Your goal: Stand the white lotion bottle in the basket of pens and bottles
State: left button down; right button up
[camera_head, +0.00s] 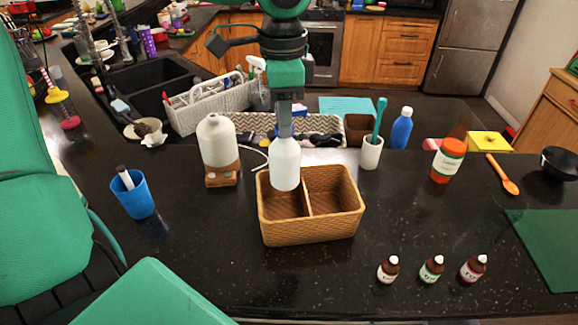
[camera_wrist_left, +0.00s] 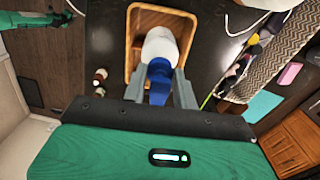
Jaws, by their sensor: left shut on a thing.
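The white lotion bottle (camera_head: 286,165) is upright over the left compartment of a brown woven basket (camera_head: 310,227). I cannot tell whether its base touches the basket floor. My left gripper (camera_head: 284,118) is shut on the bottle's top from above. In the left wrist view the gripper's fingers (camera_wrist_left: 160,88) flank a blue top, with the white bottle body (camera_wrist_left: 160,43) beyond it, inside the outline of the basket (camera_wrist_left: 133,35). The basket has a divider, and its right compartment looks empty. A green arm of mine shows at the wrist view's upper left; its fingers are unclear.
A white pump bottle on a wooden stand (camera_head: 219,150) is left of the basket, a blue cup (camera_head: 133,197) farther left. A white basket (camera_head: 212,108) is behind. A white cup with a toothbrush (camera_head: 371,153) and an orange jar (camera_head: 447,161) stand right. Small brown bottles (camera_head: 431,268) are front right.

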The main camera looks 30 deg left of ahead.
aim_at(284, 168)
pick_arm(q)
notch_tip(284, 168, down, 12)
jog(key=shift+r+p, duration=0.25)
jog(key=shift+p, duration=0.3)
jog(key=shift+s, duration=0.1)
jog(key=c, duration=1.1)
grip_release()
jog(key=shift+f, duration=0.15)
notch_tip(284, 168, up, 12)
jog(key=shift+r+b, duration=0.2)
jog(key=shift+b, duration=0.45)
